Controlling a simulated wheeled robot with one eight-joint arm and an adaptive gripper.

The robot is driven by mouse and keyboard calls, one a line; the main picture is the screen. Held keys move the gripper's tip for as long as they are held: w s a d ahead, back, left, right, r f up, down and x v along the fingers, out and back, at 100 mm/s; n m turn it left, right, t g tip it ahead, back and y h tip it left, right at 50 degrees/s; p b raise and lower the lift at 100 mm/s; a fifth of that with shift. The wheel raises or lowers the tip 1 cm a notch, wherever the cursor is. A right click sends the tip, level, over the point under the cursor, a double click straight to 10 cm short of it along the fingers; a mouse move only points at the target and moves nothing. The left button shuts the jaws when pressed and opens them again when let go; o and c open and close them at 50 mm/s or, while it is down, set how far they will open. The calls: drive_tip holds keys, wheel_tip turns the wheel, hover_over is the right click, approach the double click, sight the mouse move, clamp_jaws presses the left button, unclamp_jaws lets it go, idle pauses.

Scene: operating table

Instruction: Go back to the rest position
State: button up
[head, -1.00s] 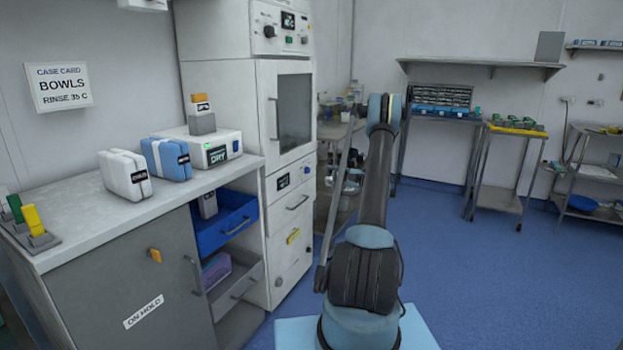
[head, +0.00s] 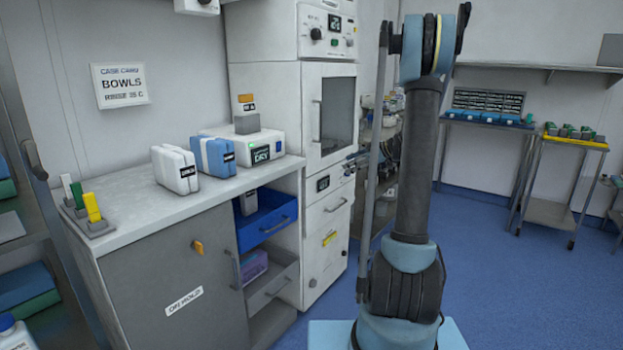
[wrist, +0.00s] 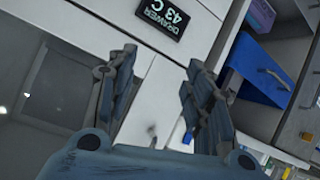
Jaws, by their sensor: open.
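My gripper (wrist: 160,100) shows in the wrist view with its two jointed fingers spread apart and nothing between them. Behind the fingers are the white cabinet front (wrist: 80,45) and a black label (wrist: 168,18) reading "DRAWER 43 C". In the head view my arm stands upright right of centre, and I cannot make out the gripper's fingers there. The open blue drawer (head: 268,218) is left of my arm, and it also shows in the wrist view (wrist: 258,68), right of the fingers.
A grey counter (head: 130,215) at left holds a white pack (head: 175,170), a blue pack (head: 214,157) and a white dryer box (head: 258,146). The tall white cabinet (head: 270,90) stands close left of my arm. Blue floor (head: 490,270) is clear at right, before a trolley (head: 550,212).

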drive_tip(key=s+a+r+m+g+h, duration=0.15)
drive_tip(key=s+m, duration=0.25)
drive_tip(key=s, duration=0.9)
drive_tip(key=s+a+f+m+g+h, duration=0.1)
drive_tip(key=s+a+m+h, duration=0.2)
drive_tip(key=s, duration=1)
drive_tip(key=s+d+f+m+h, duration=0.2)
drive_tip(key=s+f, duration=0.1)
drive_tip(key=s, duration=0.4)
drive_tip(key=s+d+f+m+h, duration=0.2)
drive_tip(key=s+f+m, duration=0.1)
drive_tip(key=s, duration=0.5)
drive_tip(key=s+d+f+m+g+h, duration=0.1)
drive_tip(key=s+d+f+m+h, duration=0.1)
drive_tip(key=s, duration=0.6)
wheel_tip(320, 180, down, 2)
drive_tip(key=shift+s+d+f+m, duration=0.15)
drive_tip(key=shift+d+m, duration=0.2)
drive_tip(key=shift+m, duration=0.35)
